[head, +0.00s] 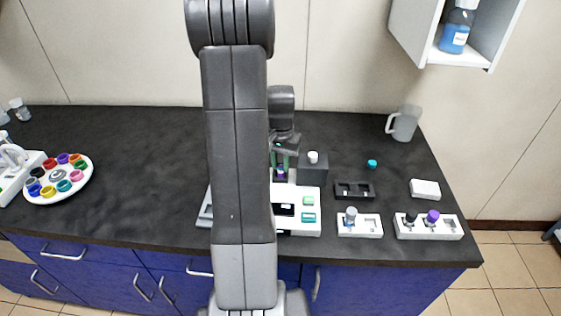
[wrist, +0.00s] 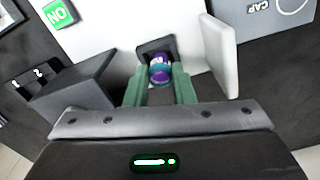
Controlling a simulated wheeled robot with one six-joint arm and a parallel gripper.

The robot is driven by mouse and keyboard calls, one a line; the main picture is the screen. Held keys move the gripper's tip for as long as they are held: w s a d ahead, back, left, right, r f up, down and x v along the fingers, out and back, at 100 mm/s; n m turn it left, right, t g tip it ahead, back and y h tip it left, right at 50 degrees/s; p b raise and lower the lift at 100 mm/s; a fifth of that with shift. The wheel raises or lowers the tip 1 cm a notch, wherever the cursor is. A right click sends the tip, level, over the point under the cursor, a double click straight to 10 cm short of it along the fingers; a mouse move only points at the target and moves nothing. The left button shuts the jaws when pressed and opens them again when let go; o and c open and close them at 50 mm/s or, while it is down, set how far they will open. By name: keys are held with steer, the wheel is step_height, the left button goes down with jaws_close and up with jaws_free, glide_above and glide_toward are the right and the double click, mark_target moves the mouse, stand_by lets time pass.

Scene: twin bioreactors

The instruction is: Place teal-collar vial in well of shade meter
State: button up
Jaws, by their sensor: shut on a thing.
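My gripper (wrist: 160,82) is shut on the teal-collar vial (wrist: 160,73), which shows a teal band and purple parts between the green fingers. The vial is at the dark square well (wrist: 157,46) of the white shade meter (wrist: 100,32). I cannot tell how deep it sits in the well. In the head view, my gripper (head: 281,163) is over the back of the white meter (head: 298,222), with purple (head: 281,174) showing between the fingers. My arm hides the meter's left part.
An upright white panel (wrist: 220,55) stands close right of the well, and a dark grey block (wrist: 75,85) stands left. Right of the meter are a black rack (head: 354,197), white vial racks (head: 345,230) (head: 400,234) and a teal cap (head: 372,163).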

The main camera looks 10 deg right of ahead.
mark_target(281, 164)
steer(key=shift+f, duration=0.1)
steer(key=o, duration=0.9)
steer(key=shift+o, duration=0.2)
step_height(281, 164, up, 12)
steer(key=shift+b, duration=0.35)
